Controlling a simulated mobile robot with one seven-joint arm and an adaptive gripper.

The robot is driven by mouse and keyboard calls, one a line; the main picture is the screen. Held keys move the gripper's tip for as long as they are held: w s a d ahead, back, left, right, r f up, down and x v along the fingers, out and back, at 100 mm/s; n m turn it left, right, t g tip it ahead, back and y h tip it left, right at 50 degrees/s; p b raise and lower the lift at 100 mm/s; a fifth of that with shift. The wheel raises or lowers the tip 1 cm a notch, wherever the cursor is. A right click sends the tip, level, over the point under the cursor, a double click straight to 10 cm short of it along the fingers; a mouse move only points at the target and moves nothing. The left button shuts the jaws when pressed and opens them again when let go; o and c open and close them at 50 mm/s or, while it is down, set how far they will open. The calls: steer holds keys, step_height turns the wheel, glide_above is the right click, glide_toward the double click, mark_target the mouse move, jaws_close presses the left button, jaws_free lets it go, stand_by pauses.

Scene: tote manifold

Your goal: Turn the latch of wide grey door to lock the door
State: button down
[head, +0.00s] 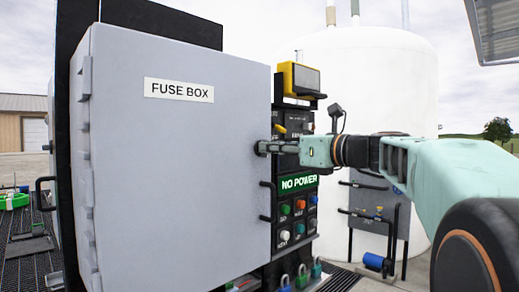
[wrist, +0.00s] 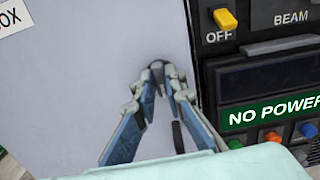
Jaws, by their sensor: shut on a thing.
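The wide grey door (head: 180,160) labelled FUSE BOX stands closed, or nearly closed, in the head view; it also fills the left of the wrist view (wrist: 70,80). My gripper (head: 260,147) reaches in from the right to the door's right edge. In the wrist view my gripper (wrist: 157,75) has its fingertips together on the small dark latch (wrist: 158,64) near the door's right edge. The fingers hide most of the latch, so its exact angle cannot be told.
Right of the door is a black panel with a NO POWER sign (head: 298,183), coloured buttons (head: 300,205) and a yellow switch (wrist: 225,19). A yellow lamp (head: 300,78) sits above. Padlocks (head: 302,277) hang at the bottom.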

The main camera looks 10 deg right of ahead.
steer(key=shift+s+a+f+n+b, duration=0.15)
steer(key=shift+n+b, duration=2.55)
steer(key=shift+n, duration=1.65)
steer(key=shift+f+n+b, duration=0.1)
steer(key=shift+n+b, duration=2.55)
steer(key=shift+n, duration=1.7)
steer(key=c, duration=2)
jaws_free()
